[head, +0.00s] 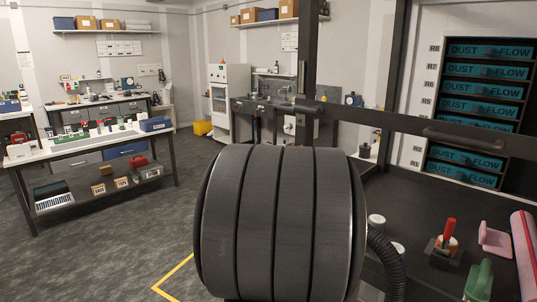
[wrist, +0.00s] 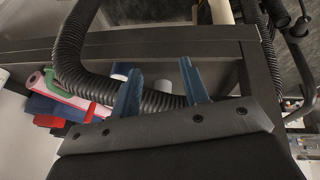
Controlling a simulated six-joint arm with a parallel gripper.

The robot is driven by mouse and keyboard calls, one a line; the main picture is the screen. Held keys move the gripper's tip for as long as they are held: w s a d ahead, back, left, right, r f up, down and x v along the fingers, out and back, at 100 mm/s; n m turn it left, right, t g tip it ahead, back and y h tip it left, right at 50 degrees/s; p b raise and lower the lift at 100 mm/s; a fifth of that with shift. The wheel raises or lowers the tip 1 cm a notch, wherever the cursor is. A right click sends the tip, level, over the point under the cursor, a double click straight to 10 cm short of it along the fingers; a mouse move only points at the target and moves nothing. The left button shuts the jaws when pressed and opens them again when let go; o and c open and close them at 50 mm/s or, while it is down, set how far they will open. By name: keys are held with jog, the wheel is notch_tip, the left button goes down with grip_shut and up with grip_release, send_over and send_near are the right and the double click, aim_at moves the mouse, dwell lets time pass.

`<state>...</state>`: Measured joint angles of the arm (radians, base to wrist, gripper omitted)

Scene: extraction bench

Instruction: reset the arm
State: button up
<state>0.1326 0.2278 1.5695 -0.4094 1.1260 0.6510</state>
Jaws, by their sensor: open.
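My gripper (wrist: 160,66) shows in the wrist view with its two blue fingers apart and nothing between their tips. A black ribbed hose (wrist: 75,55) runs behind the fingers, at a distance I cannot judge. The gripper does not show in the head view. There a large dark banded cylinder (head: 282,220) fills the lower middle and hides what is behind it; I cannot tell if it is part of me.
The hose (head: 388,265) also shows beside the dark bench (head: 440,205) at right. On that bench are a red-handled tool (head: 447,235), a green item (head: 479,280) and a pink roll (head: 526,255). Teal drawers (head: 485,90) stand behind. Open floor (head: 120,240) lies at left.

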jog(key=w+a+f, duration=0.4)
jog(key=a+f, duration=0.2)
jog(key=a, duration=0.3)
jog(key=shift+a, duration=0.2)
jog(key=shift+o, duration=0.5)
